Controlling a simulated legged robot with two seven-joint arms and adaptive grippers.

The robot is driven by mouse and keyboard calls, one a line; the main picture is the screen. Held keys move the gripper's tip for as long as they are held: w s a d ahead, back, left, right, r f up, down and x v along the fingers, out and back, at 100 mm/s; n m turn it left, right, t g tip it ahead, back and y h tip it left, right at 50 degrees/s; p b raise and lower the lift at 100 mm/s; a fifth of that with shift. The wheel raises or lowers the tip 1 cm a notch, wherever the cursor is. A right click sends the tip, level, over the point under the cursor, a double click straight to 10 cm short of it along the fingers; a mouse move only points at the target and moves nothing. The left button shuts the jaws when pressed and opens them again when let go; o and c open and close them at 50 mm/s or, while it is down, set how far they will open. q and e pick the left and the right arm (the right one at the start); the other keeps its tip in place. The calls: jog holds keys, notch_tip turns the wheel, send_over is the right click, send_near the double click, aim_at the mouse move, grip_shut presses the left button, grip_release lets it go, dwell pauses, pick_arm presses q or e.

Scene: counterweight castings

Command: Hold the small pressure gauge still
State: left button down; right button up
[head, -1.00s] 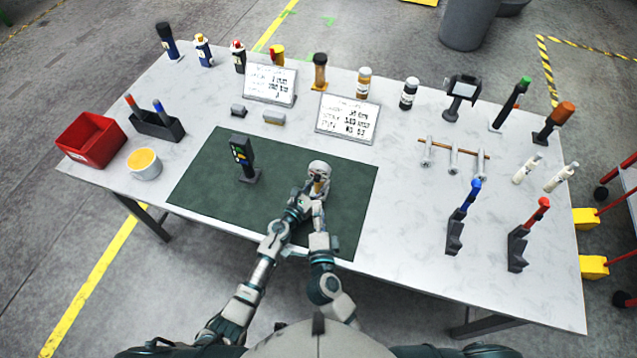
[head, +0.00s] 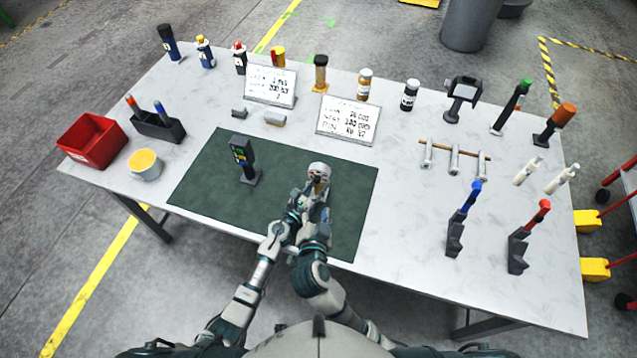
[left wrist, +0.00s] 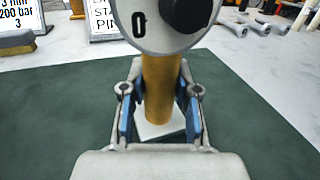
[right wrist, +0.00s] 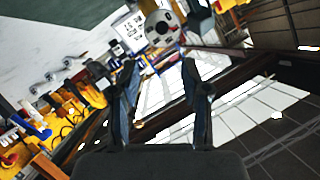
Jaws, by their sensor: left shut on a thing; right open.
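The small pressure gauge (head: 319,171) stands on the green mat near its middle. In the left wrist view it has a round pale head (left wrist: 165,22) with a dark knob, a brass stem (left wrist: 161,85) and a white square base (left wrist: 160,127). My left gripper (head: 303,198) is shut on the stem, with blue-padded fingers on both sides (left wrist: 161,105). My right gripper (right wrist: 162,85) is open and empty, close to the gauge on its near side. The gauge head (right wrist: 160,28) shows beyond its fingertips in the right wrist view. In the head view the right fingers are hard to make out.
A dark handheld meter (head: 244,160) stands on the green mat (head: 205,190) left of the gauge. Two printed signs (head: 270,86) (head: 347,120) stand behind. A yellow-filled cup (head: 145,164) and red bin (head: 92,140) are at left. Blue- and red-topped tools stand at right.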

aim_at(319, 182)
jog(key=x, duration=1.1)
jog(key=shift+w+f, duration=0.15)
jog(key=shift+w, duration=0.2)
grip_shut()
